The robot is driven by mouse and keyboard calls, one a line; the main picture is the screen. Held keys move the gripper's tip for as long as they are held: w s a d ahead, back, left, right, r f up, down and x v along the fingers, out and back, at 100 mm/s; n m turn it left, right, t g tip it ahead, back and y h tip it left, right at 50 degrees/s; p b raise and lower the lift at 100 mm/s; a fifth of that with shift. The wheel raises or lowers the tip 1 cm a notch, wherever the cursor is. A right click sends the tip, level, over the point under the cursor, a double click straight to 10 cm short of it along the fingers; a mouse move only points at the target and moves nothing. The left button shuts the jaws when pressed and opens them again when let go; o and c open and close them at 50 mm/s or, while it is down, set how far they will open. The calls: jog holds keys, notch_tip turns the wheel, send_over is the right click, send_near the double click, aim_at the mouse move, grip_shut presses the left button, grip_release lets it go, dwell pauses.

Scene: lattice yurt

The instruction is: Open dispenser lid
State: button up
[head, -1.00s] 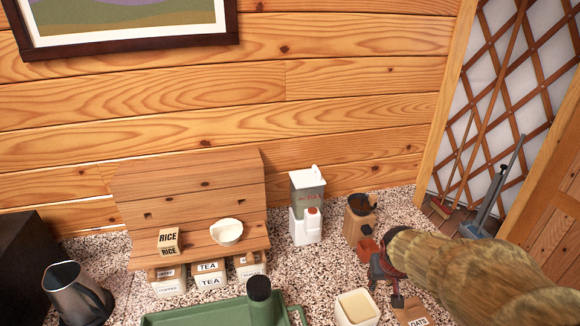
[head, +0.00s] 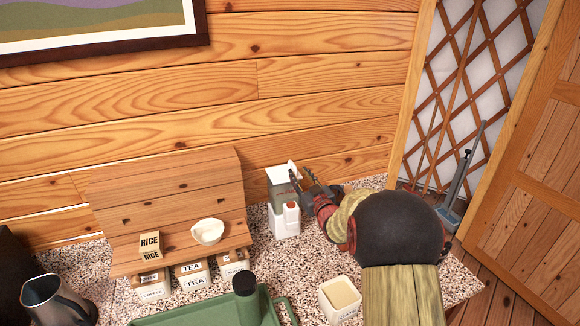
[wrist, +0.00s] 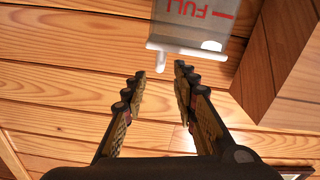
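The dispenser (head: 285,222) stands upright against the wooden wall, with a white lower body and a grey see-through upper tank. Its lid (head: 281,172) looks shut, with a white tab at its right side. In the wrist view the tank (wrist: 197,20) appears upside down with red "FULL" lettering, and the white tab (wrist: 161,60) sticks out from the lid edge. My gripper (head: 300,178) is beside the top right of the dispenser. Its fingers (wrist: 160,73) are apart with nothing between them, and the tab is just beyond the tips. I cannot tell whether a finger touches the lid.
A wooden shelf (head: 165,195) with a rice box (head: 150,245) and white bowl (head: 208,231) stands left. A metal jug (head: 55,303) is at lower left.

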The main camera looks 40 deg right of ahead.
aim_at(293, 164)
jog(key=x, duration=0.7)
jog(key=shift+w+d, duration=0.1)
jog(key=shift+c, duration=0.4)
grip_shut()
jog(key=shift+f, duration=0.1)
dwell(0.4)
